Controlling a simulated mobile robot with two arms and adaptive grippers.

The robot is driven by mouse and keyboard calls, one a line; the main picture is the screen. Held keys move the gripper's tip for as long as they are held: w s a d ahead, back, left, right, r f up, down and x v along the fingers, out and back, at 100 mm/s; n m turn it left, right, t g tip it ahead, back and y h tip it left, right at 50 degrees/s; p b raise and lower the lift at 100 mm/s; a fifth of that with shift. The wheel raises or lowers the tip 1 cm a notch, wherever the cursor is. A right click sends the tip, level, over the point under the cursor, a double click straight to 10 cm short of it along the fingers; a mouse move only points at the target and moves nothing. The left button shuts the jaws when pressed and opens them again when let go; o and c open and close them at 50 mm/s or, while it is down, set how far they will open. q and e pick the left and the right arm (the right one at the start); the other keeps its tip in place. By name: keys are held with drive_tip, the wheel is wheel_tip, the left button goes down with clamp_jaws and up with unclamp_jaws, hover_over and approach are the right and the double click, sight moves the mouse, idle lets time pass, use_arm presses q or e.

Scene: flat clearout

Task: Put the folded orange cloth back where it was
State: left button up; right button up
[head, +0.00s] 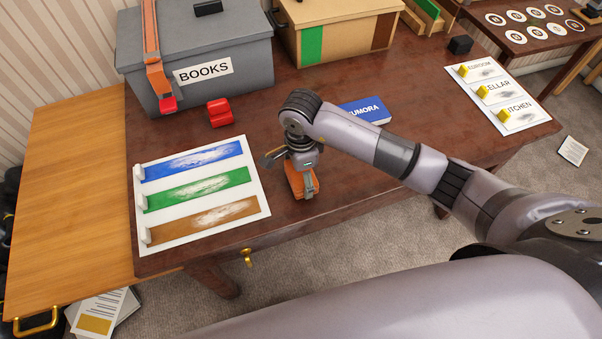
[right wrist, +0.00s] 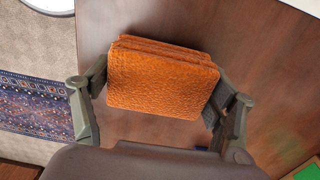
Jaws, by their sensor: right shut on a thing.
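The folded orange cloth (head: 297,181) is at the front part of the dark wooden table (head: 330,150), right of the colour-striped sheet. In the right wrist view the cloth (right wrist: 160,78) sits between the two fingers, its folded layers showing at the top edge. My right gripper (head: 303,180) is shut on the cloth and points down at the table; it also shows in the right wrist view (right wrist: 160,105). I cannot tell whether the cloth touches the tabletop. My left gripper is not in view.
A sheet with blue, green and brown stripes (head: 153,210) lies left of the cloth. A labelled white sheet (head: 525,110) lies right.

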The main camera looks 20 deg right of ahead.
drive_tip(key=shift+f, duration=0.5)
drive_tip(key=shift+f, duration=0.2)
drive_tip(key=o, duration=1)
drive_tip(key=shift+o, duration=0.2)
drive_tip(key=shift+r, duration=0.15)
